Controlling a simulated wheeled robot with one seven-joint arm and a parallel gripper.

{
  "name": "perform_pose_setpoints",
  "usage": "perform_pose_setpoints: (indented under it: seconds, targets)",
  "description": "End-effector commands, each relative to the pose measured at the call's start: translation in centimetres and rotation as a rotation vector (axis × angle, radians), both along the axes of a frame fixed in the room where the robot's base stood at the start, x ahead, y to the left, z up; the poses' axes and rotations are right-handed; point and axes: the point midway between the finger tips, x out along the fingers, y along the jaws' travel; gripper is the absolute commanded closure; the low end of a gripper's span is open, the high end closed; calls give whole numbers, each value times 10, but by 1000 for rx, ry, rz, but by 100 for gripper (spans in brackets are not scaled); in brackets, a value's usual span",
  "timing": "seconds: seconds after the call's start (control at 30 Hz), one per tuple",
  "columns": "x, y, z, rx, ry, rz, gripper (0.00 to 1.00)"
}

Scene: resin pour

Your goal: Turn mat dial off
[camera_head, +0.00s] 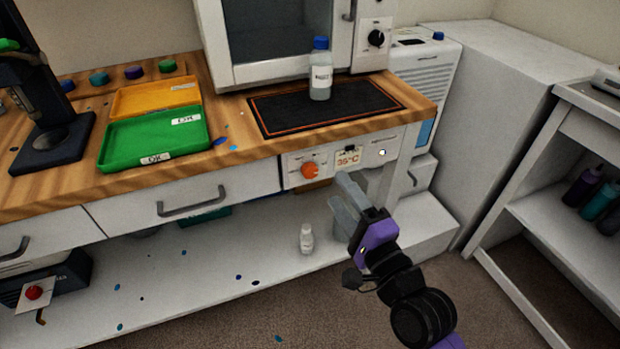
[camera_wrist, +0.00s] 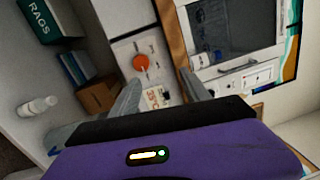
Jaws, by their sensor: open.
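The mat dial is an orange knob (camera_head: 310,169) on a white control panel (camera_head: 294,182) at the bench front, under the black heating mat (camera_head: 272,124) with its orange border. A tag beside the dial reads about 35°C (camera_head: 347,160). My gripper (camera_head: 343,190) is in front of the bench, below and right of the dial, apart from it. In the wrist view the orange dial (camera_wrist: 140,62) lies ahead, between and beyond the fingers of my open gripper (camera_wrist: 160,88). Nothing is between the fingers.
A capped, labelled bottle (camera_head: 320,78) stands on the mat. A small white bottle (camera_head: 306,239) is on the lower shelf. Green (camera_head: 150,139) and orange (camera_head: 152,98) trays sit to the left. A drawer handle (camera_head: 190,204) juts out left of the panel.

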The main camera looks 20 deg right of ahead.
Motion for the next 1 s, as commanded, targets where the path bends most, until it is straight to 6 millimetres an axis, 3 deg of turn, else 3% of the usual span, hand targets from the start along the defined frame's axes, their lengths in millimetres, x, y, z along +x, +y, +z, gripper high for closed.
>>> perform_pose_setpoints:
  seconds: [0.1, 0.3, 0.47, 0.8, 1.0]
  targets:
    - [8, 1, -17, 253, 78, 39, 45]
    - [7, 7, -29, 469, 140, 70, 45]
    - [14, 9, -29, 497, 142, 71, 45]
    - [61, 14, -29, 494, 141, 71, 45]
    - [79, 16, -29, 492, 141, 70, 45]
